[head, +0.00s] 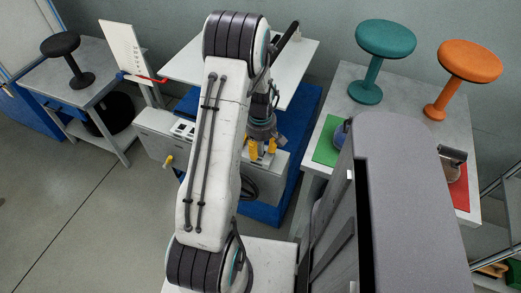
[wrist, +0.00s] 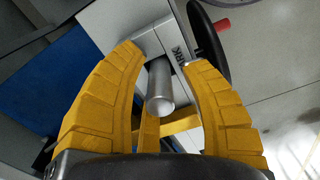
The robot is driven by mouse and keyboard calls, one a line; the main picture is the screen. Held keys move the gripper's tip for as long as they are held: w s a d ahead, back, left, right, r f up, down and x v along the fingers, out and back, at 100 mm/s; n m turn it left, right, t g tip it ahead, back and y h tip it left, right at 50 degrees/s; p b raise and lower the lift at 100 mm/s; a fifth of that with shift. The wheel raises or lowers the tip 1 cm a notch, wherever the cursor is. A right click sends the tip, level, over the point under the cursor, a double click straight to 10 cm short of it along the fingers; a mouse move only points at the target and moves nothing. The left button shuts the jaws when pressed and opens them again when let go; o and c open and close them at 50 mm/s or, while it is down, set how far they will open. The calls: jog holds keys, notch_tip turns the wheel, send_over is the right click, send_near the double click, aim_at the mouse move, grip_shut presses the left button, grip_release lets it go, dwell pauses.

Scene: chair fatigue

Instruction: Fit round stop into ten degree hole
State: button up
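A smooth silver cylinder (wrist: 160,85), which looks like the round stop, stands out from a light grey block (wrist: 148,42) in the wrist view. Dark lettering, partly covered and ending in "RK", is on the block beside it. My gripper (wrist: 164,58) has its two yellow fingers on either side of the cylinder, with a gap showing on both sides. It is open and does not appear to hold the cylinder. In the head view my gripper (head: 262,149) is low over the grey machine (head: 163,138), and the cylinder is hidden. I cannot make out a ten degree hole.
A black handwheel (wrist: 207,45) with a red handle (wrist: 222,25) is close to the right finger. A right-hand table (head: 345,80) bears a teal stool (head: 385,40) and an orange stool (head: 470,62). Open floor (head: 75,200) lies at left.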

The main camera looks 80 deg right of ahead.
grip_shut()
dwell(0.5)
